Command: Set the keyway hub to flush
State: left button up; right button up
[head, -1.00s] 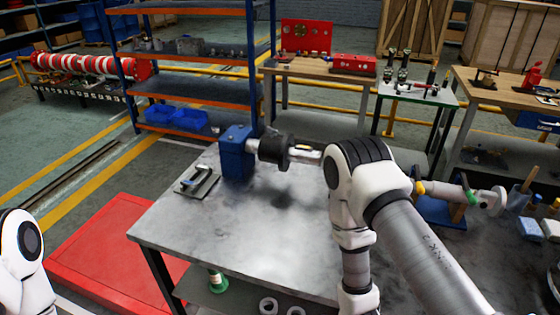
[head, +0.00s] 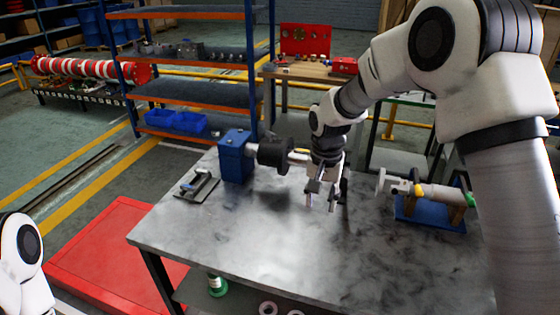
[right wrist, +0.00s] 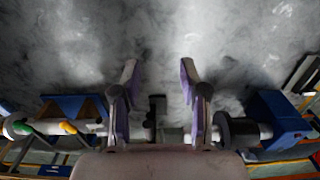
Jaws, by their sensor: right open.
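The keyway hub, a dark grey cylinder (head: 274,154), sits around a silver shaft that sticks out to the right of a blue block (head: 235,155). A short bare length of shaft shows between hub and block. My right gripper (head: 322,198) points down over the table, right of the hub and apart from it. Its fingers are open and empty, and the wrist hides part of the shaft's right end. In the right wrist view the hub (right wrist: 223,128) shows to the right of the fingers, beside the blue block (right wrist: 278,118). My left gripper is out of view.
A second shaft assembly (head: 430,190) with yellow and green bands rests on a blue stand at the table's right. A small plate with a tool (head: 197,184) lies left of the block. The table's front middle (head: 270,240) is clear.

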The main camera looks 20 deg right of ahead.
aim_at(273, 155)
jog(key=i, duration=1.05)
